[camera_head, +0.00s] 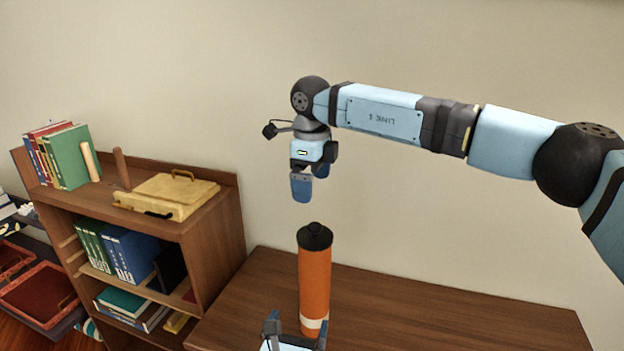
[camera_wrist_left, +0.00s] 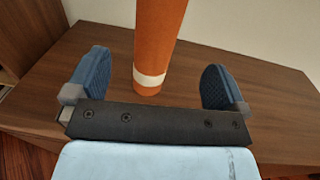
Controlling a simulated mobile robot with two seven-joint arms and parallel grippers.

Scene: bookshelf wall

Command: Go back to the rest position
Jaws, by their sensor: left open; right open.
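An orange cylinder (camera_head: 314,275) with a black cap and a white band near its foot stands upright on the brown wooden table (camera_head: 420,310). My left gripper (camera_head: 296,330) is open, low at the bottom edge of the head view, on the near side of the cylinder. In the left wrist view the cylinder's lower part (camera_wrist_left: 158,45) shows between the two spread blue fingers, with gaps on both sides. My right gripper (camera_head: 311,182) is open and empty, pointing down above the cylinder's cap and apart from it. My right arm reaches in from the right.
A wooden bookshelf (camera_head: 215,235) stands at the left. On its top are several upright books (camera_head: 72,158) and a yellow case (camera_head: 168,195); more books fill its shelves. Red trays (camera_head: 40,295) lie at the far left. The table right of the cylinder is clear.

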